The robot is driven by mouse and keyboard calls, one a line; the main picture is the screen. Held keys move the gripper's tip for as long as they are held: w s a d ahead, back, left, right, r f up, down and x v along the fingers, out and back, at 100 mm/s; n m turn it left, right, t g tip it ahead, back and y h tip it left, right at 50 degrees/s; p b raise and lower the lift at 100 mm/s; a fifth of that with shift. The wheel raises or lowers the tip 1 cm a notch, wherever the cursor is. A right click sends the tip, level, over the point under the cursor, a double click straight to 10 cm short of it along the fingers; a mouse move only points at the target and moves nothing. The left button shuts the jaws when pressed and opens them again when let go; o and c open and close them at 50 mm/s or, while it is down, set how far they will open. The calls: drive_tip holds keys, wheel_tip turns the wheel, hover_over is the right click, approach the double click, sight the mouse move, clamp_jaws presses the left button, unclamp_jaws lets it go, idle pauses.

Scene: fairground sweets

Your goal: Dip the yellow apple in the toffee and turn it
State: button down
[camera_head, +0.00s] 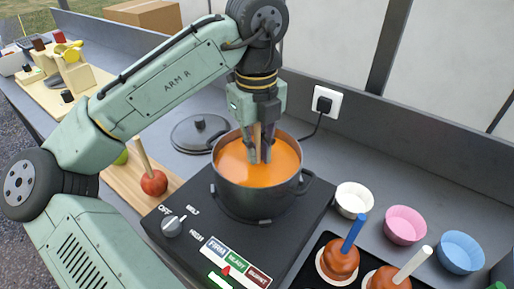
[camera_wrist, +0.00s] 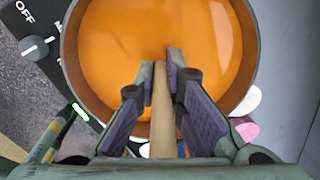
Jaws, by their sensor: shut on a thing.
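My gripper (camera_head: 258,157) is shut on a pale wooden stick (camera_wrist: 162,110) and points down into the dark pot (camera_head: 229,192). Its fingertips are at or very near the orange toffee (camera_head: 284,168) in the pot. The wrist view shows the stick between the two purple-padded fingers, with toffee beyond them. No yellow apple shows in either view; whatever is on the stick's lower end is hidden by the toffee and fingers.
The pot stands on a black hob with a knob (camera_head: 172,227) and a FIRM/READY/BURNT gauge (camera_head: 232,262). A red apple (camera_head: 154,184) on a stick lies left. A lid (camera_head: 199,133) is behind. Coated apples (camera_head: 340,262) and paper cups (camera_head: 405,225) stand right.

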drive_tip(key=shift+r, duration=4.15)
drive_tip(key=shift+r, duration=3)
